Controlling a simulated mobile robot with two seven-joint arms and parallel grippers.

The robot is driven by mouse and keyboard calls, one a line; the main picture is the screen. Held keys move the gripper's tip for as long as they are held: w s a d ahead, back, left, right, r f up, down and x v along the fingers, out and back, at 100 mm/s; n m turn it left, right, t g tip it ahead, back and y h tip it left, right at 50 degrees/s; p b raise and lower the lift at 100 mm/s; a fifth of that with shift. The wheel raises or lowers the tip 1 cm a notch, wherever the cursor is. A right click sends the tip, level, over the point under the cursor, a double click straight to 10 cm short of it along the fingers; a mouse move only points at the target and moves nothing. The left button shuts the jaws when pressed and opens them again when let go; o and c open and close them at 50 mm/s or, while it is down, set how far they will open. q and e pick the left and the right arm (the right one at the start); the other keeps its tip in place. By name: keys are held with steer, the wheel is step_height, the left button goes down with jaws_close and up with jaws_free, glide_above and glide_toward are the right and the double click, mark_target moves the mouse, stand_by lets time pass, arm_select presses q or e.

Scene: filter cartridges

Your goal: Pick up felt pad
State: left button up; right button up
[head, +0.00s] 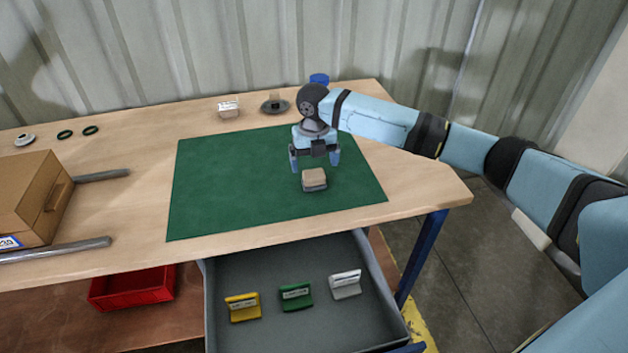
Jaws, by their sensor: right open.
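A small block with a beige top and a grey lower part (314,179) lies on the green mat (220,190); its beige top looks like the felt pad. My right gripper (316,165) points down just behind and above this block, with its two fingers apart and nothing visible between them. I cannot tell whether the fingers touch the block. My left gripper is not in the head view.
An open grey drawer (300,265) below the table edge holds yellow, green and white labelled pieces. A cardboard box (22,195) and grey bars stand at the left. A white item (228,109), a dark round dish (274,106) and a blue cap (319,79) are at the back.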

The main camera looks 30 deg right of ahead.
mark_target(314, 173)
step_height(314, 173, down, 5)
steer(key=shift+s+f+b, duration=0.1)
steer(key=shift+s+b, duration=0.05)
steer(key=shift+b, duration=0.25)
steer(key=shift+a, duration=0.1)
steer(key=c, duration=1.1)
